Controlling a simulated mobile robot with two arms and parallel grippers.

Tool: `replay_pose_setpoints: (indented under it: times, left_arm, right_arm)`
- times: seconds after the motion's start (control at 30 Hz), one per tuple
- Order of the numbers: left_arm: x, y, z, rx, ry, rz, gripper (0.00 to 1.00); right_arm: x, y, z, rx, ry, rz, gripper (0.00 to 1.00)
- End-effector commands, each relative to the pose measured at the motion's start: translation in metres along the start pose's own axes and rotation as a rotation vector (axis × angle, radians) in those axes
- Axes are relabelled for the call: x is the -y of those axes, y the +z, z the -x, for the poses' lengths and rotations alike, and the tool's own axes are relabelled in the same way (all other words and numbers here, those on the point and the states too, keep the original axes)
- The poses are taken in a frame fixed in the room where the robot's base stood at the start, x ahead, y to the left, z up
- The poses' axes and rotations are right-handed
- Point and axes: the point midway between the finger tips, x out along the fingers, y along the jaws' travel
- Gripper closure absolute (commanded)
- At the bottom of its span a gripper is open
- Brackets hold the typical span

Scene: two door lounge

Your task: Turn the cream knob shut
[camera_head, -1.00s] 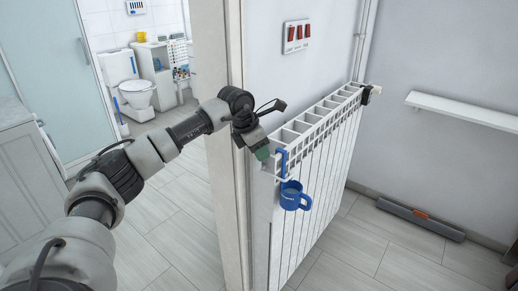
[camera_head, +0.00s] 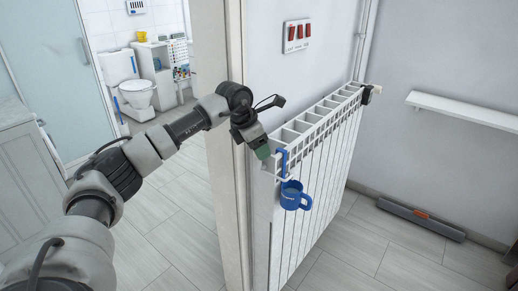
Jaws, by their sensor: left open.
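A white radiator (camera_head: 318,165) stands along the wall. At its far upper end is a small cream-coloured piece (camera_head: 375,88), which looks like the cream knob, beside a dark fitting (camera_head: 366,96). It is too small to tell how it is turned. My left gripper (camera_head: 263,153) is at the radiator's near upper corner, well away from that cream piece. It is open, with a green part at its tip. The tip hides part of that corner, and whether it touches the radiator cannot be told. My right gripper is not in view.
A blue mug (camera_head: 293,196) hangs on the radiator's near end by a blue hook (camera_head: 282,163), close to my left gripper. A door frame (camera_head: 222,160) stands just left. A white shelf (camera_head: 465,112) and a grey floor bar (camera_head: 420,219) are at right.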

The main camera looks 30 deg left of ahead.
Motion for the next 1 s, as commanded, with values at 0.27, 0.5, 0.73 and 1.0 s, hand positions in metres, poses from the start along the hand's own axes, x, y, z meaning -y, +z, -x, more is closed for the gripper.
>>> replay_pose_setpoints:
  times: [0.27,0.5,0.73,1.0]
  left_arm:
    - [-0.001,0.0,0.056,0.004,0.003,0.0,0.4]
    - [-0.001,0.0,0.09,0.001,0.002,0.0,0.4]
    - [-0.001,0.0,0.097,0.001,0.001,0.0,0.4]
    - [-0.001,0.0,0.097,0.001,0.001,0.0,0.4]
  right_arm:
    - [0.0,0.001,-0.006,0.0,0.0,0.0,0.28]
    - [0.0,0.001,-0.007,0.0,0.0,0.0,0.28]
    - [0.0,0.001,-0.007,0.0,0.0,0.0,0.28]
    - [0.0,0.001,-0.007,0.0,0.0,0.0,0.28]
